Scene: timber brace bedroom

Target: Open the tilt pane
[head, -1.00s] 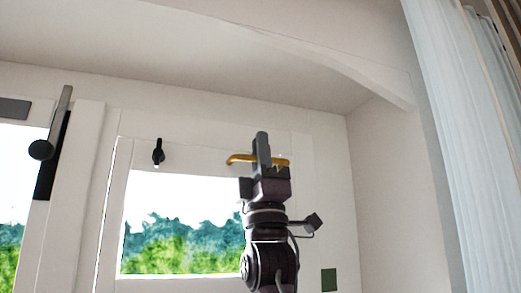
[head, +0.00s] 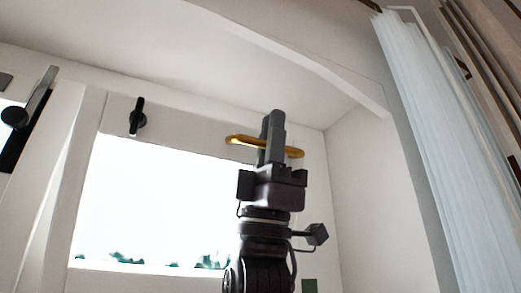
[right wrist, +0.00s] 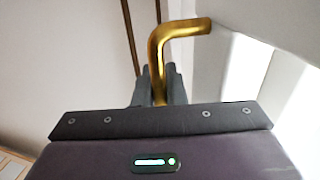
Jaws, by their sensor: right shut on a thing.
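The tilt pane (head: 150,205) is a white-framed window pane in the middle of the head view, with bright sky and a few tree tops low in its glass. A gold bar handle (head: 236,140) sits at its upper right. My right gripper (head: 271,125) reaches up from below and is shut on the handle. The right wrist view shows the bent gold handle (right wrist: 165,42) rising from between the dark fingers (right wrist: 160,88). The fingers hide the handle's middle. I cannot tell whether the pane is tilted. My left gripper is not in view.
A black latch (head: 137,117) is on the white frame left of the handle. Another window with a long dark lever (head: 30,115) is at the far left. A pale curtain (head: 435,150) hangs at the right. A white curved brace (head: 300,62) runs overhead.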

